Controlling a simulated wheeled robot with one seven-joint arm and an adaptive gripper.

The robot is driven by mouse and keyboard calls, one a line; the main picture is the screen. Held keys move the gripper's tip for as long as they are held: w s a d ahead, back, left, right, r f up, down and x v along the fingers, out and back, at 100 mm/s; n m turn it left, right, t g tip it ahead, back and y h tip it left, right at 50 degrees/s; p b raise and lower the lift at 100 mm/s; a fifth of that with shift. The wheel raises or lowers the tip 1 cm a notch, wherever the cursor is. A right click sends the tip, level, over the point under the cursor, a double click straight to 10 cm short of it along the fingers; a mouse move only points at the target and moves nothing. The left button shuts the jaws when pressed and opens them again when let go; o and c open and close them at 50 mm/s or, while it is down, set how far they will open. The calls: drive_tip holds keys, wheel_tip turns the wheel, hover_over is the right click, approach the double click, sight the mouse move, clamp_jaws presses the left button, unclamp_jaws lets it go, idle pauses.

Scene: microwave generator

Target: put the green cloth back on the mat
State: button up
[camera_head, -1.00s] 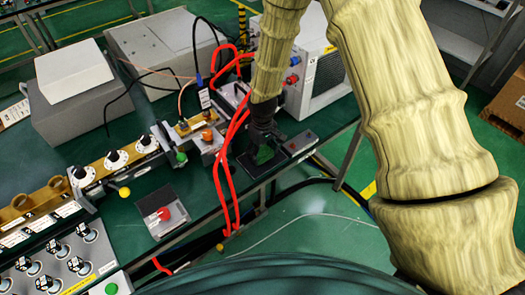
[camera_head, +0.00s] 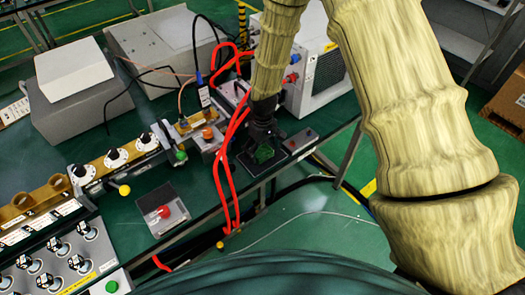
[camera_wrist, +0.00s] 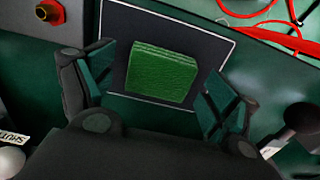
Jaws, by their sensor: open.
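The green cloth (camera_wrist: 162,73) is a folded block lying on the dark mat with a pale border (camera_wrist: 116,42). In the head view the cloth (camera_head: 264,153) shows on the mat (camera_head: 246,166) near the table's front edge, just below my gripper. My gripper (camera_wrist: 150,88) is open, with its two fingers apart on either side of the cloth and nothing held between them. In the wrist view the cloth sits wholly inside the mat's border, slightly turned. Whether the fingertips touch the mat I cannot tell.
Red hoses (camera_head: 224,185) hang beside the mat on the left. The white generator (camera_head: 321,80) stands behind. A plate with a red knob (camera_head: 163,211) lies at left.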

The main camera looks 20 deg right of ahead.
sight(263, 151)
wheel_tip(263, 151, up, 11)
drive_tip(key=b, duration=0.2)
drive_tip(key=shift+b, duration=0.4)
idle(0.3)
